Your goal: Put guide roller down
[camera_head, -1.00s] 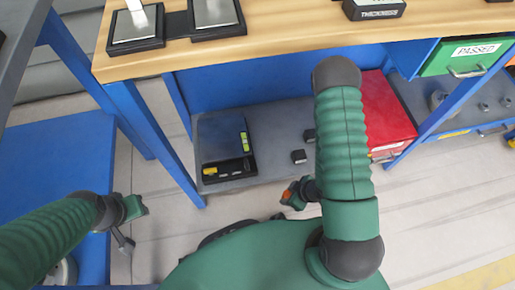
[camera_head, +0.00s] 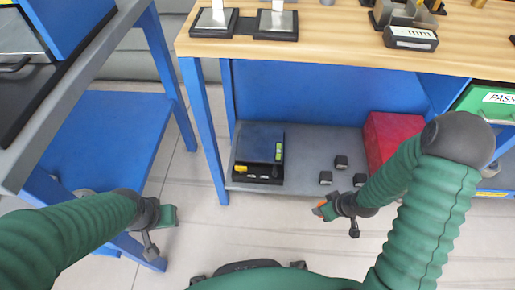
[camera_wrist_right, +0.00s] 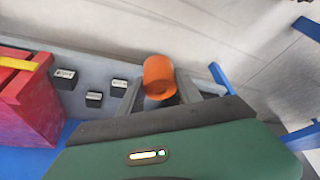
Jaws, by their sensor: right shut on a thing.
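The guide roller appears to be the orange cylinder (camera_wrist_right: 159,76) between the fingers of my right gripper (camera_wrist_right: 162,95) in the right wrist view. That gripper is shut on it. In the head view my right gripper (camera_head: 328,208) is in front of the lower shelf (camera_head: 305,145), with a small orange bit of the roller (camera_head: 319,209) showing at its tip. My left gripper (camera_head: 158,240) is low at the left, beside the blue table leg. It appears empty, and its finger gap is not clear.
On the lower shelf are a black-and-blue scale (camera_head: 262,150), several small dark blocks (camera_head: 341,162) and a red box (camera_head: 392,135). The wooden bench top (camera_head: 320,45) carries stands and a labelled block. A blue lower platform (camera_head: 105,140) is at left. Open floor lies in front.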

